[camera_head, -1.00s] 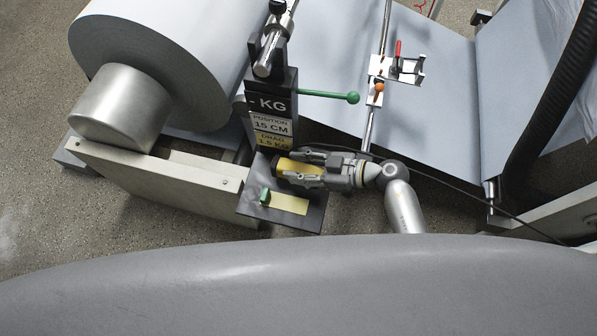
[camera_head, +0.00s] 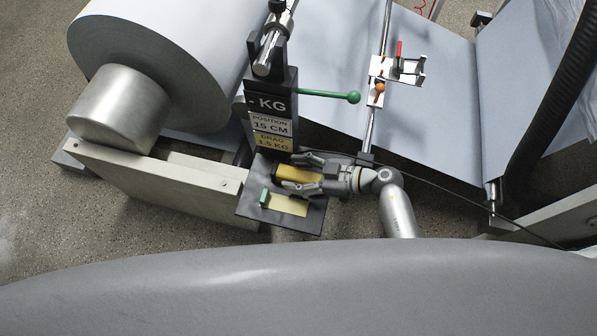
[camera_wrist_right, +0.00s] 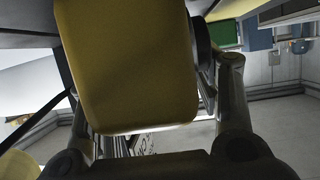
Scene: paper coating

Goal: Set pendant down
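The yellow pendant (camera_head: 298,173) lies between the fingers of my right gripper (camera_head: 304,173), over the dark tray (camera_head: 310,219) below the sign; it appears to rest there, though its underside is hidden. The pendant's yellow face (camera_wrist_right: 128,65) fills the middle of the right wrist view. My right gripper's fingers (camera_wrist_right: 160,105) stand on either side of it, spread apart, with a gap visible at the right finger. My left gripper is not in view.
A pale yellow plate with a green block (camera_head: 265,198) is on the tray's front part. The black sign post (camera_head: 270,110) stands behind, with a green-knobbed lever (camera_head: 330,95). A large paper roll (camera_head: 165,60) is at left. A black cable (camera_head: 450,187) runs right.

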